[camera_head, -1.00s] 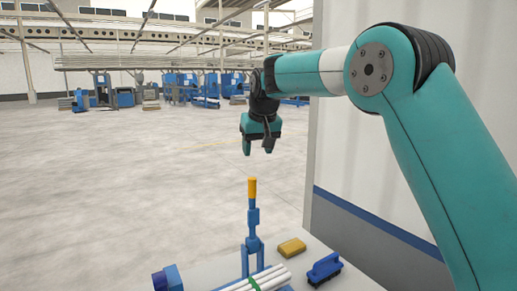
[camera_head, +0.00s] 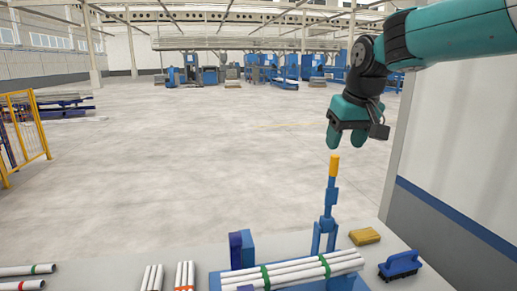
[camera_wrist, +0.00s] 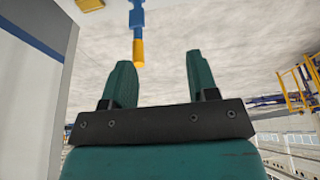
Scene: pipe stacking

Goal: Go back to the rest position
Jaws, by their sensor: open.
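My gripper (camera_head: 347,138) hangs from the teal arm at the upper right of the head view, fingers pointing down. It is open and empty; the wrist view shows its two teal fingers (camera_wrist: 157,80) apart with nothing between them. Below it in the head view stands a blue upright post with a yellow tip (camera_head: 333,166). The tip lies close under the fingers in the picture, with no visible contact. In the wrist view the yellow tip (camera_wrist: 139,52) shows beyond the fingers, nearer the left one.
A bundle of white pipes with green bands (camera_head: 292,270) lies on the table by the post. A yellow block (camera_head: 364,236) and a blue brush (camera_head: 401,265) are at right. Smaller pipe bundles lie at left. A wall (camera_head: 450,150) rises at right; a yellow fence (camera_head: 27,130) stands far left.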

